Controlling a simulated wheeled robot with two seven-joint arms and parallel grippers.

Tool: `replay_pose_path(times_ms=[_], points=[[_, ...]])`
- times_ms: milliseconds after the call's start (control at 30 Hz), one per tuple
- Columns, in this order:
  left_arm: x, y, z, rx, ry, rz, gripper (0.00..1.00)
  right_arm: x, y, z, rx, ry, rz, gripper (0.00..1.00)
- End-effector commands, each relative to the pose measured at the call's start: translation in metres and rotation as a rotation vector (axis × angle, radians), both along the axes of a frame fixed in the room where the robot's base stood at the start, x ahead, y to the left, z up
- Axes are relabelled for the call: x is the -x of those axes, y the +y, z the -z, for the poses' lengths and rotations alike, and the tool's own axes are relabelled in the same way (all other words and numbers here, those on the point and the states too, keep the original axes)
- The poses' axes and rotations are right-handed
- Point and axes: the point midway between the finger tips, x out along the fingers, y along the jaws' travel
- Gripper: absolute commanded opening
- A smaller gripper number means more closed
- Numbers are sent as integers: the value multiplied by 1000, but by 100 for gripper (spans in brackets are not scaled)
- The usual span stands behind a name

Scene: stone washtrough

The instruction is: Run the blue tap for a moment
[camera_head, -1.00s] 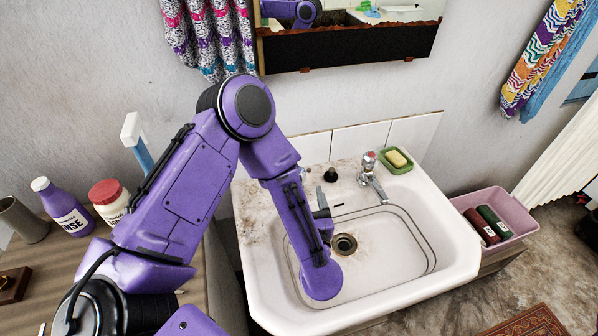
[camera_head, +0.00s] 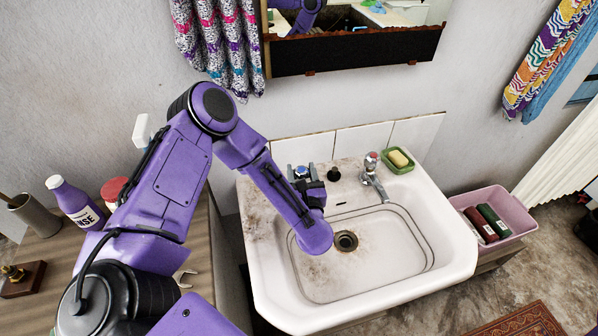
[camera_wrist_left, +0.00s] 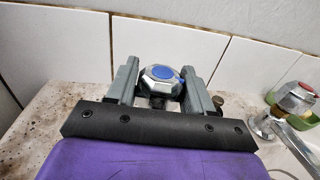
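The blue tap (camera_head: 302,171) stands at the back left of the white basin (camera_head: 262,285). Its faceted metal handle with a blue cap also shows in the left wrist view (camera_wrist_left: 161,73). My left gripper (camera_head: 302,176) is at the handle, one finger on each side. In the left wrist view my left gripper (camera_wrist_left: 160,80) has its fingers spread, with the handle between them and hardly any gap at either side; contact is not clear. The tap's body and spout are hidden behind my gripper and forearm. No water shows. My right gripper is out of view.
A red-capped tap (camera_head: 373,172) stands to the right, past a black knob (camera_head: 333,174). A green soap dish (camera_head: 398,166) sits on the back right corner. A pink bin (camera_head: 515,208) is beside the basin. A mirror (camera_head: 356,35) hangs above. Bottles (camera_head: 75,204) stand at left.

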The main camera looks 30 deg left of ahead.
Motion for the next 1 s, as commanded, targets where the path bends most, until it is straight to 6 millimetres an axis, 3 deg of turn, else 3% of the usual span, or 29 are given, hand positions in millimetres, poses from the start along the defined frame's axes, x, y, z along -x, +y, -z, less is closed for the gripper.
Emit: replay_pose_path(times_ms=[367,667,1000], points=[[1,2,1,-1,2,89,21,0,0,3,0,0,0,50],[1,3,0,0,2,329,21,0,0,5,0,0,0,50],[1,3,-2,-1,3,649,21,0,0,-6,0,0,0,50]])
